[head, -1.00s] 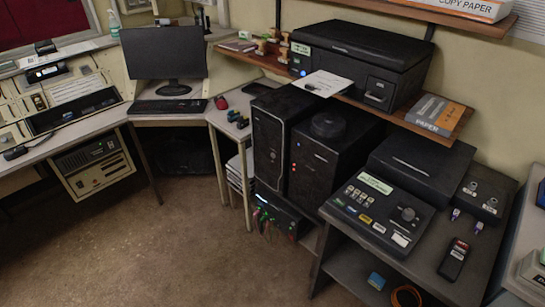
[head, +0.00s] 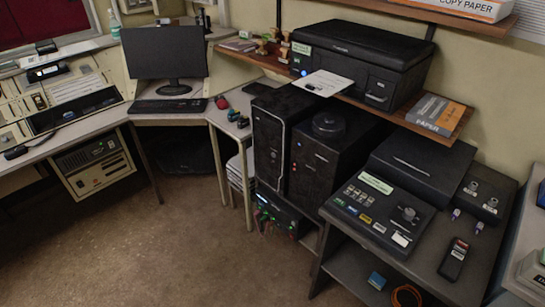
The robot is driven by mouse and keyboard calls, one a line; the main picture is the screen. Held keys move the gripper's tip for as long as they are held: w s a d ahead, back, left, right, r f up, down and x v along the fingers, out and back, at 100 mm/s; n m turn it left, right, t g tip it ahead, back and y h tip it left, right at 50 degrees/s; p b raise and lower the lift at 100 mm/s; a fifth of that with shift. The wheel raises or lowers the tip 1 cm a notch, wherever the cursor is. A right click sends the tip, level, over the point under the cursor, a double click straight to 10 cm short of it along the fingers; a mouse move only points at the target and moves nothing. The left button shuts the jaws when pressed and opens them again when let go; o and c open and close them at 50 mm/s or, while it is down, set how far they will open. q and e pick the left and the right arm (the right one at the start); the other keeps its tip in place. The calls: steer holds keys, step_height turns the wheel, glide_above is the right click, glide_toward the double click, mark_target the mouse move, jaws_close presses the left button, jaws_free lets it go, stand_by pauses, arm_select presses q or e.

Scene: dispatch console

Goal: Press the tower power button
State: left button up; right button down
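Two black computer towers stand side by side in the middle of the head view. The left tower (head: 268,140) has a silver strip down its front edge. The right tower (head: 312,178) has small marks, at least one of them reddish, along the left edge of its front. A round black object (head: 328,124) sits on top of it. Which small mark is the power button is too small to tell. Neither of my grippers is in view, and nothing touches the towers.
A black printer (head: 360,60) sits on a wooden shelf above the towers. A control panel (head: 378,210) with a knob stands to their right. A device with coloured cables (head: 280,215) lies below. A monitor (head: 165,55) stands at the back left. The brown floor in front is clear.

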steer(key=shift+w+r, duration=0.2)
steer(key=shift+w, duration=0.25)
